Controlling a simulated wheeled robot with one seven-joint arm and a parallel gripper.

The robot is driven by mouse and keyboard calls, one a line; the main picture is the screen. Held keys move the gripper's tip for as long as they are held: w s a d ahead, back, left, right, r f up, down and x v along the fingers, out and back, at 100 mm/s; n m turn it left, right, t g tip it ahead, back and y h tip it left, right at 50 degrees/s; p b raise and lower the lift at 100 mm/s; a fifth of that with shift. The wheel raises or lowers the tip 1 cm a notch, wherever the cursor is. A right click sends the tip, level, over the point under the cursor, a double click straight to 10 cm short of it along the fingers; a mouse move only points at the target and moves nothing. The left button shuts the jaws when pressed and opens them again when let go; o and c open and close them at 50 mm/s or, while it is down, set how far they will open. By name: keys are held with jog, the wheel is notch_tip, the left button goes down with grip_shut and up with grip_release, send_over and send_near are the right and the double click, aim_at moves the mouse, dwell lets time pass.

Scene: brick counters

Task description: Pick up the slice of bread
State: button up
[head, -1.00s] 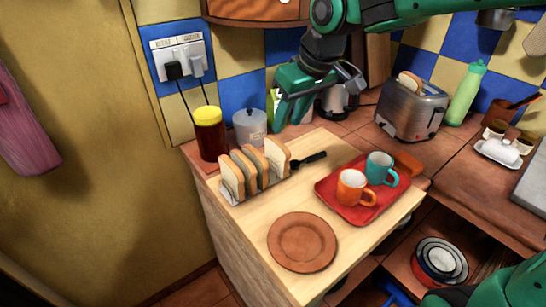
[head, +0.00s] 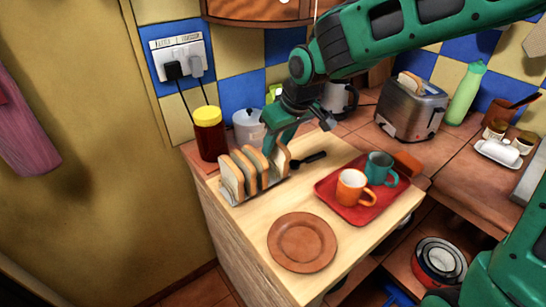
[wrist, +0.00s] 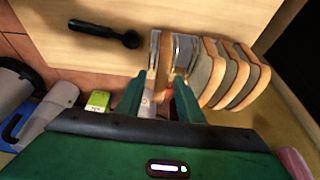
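Several bread slices stand upright in a rack (head: 235,201) at the left of the wooden counter. My gripper (head: 279,135) is lowered from behind to the rightmost bread slice (head: 281,160), which partly hides its fingertips. In the wrist view, my gripper (wrist: 168,60) has its two fingers apart with a narrow gap. The other bread slices (wrist: 232,78) stand just right of the right finger. The rightmost slice seems to be at the fingers, but it is mostly hidden in the wrist view. I cannot tell whether the fingers touch it.
A dark-handled utensil (head: 308,159) lies right of the rack. A red tray (head: 336,203) holds an orange mug (head: 353,187) and a teal mug (head: 380,168). A brown plate (head: 302,242) lies in front. A yellow-lidded jar (head: 209,135) and a canister (head: 247,128) stand behind.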

grip_shut()
jog(key=shift+r, duration=0.1)
